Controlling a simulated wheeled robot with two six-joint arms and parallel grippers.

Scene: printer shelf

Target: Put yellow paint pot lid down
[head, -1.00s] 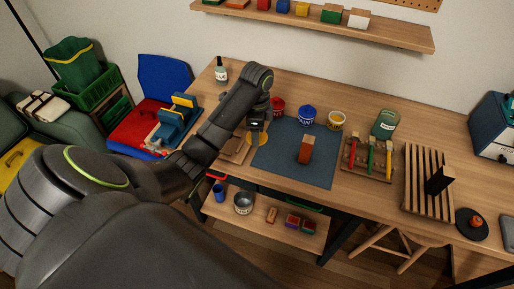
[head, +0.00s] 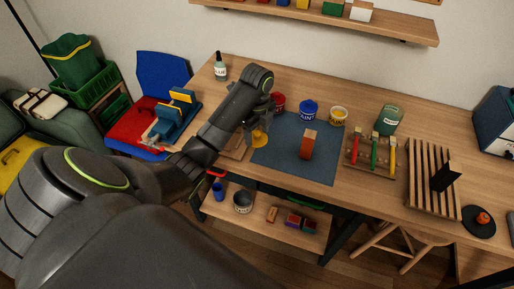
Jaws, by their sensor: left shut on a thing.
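My left gripper (head: 262,121) is shut on the yellow paint pot lid (head: 260,138), a flat yellow disc. The lid hangs below the fingers at the left edge of the blue mat (head: 317,167); I cannot tell whether it touches anything. The yellow paint pot (head: 338,116) stands open-topped behind the mat, to the right. The blue paint pot (head: 308,109) and the red paint pot (head: 279,102) stand to its left. The red one is partly hidden by my gripper. My right gripper is not in view.
A reddish-brown block (head: 308,145) stands on the mat. A wooden rack with coloured tools (head: 371,158), a green jar (head: 388,120) and a slatted rack (head: 432,183) are to the right. A wooden board (head: 235,149) lies under my left forearm. The mat's middle right is clear.

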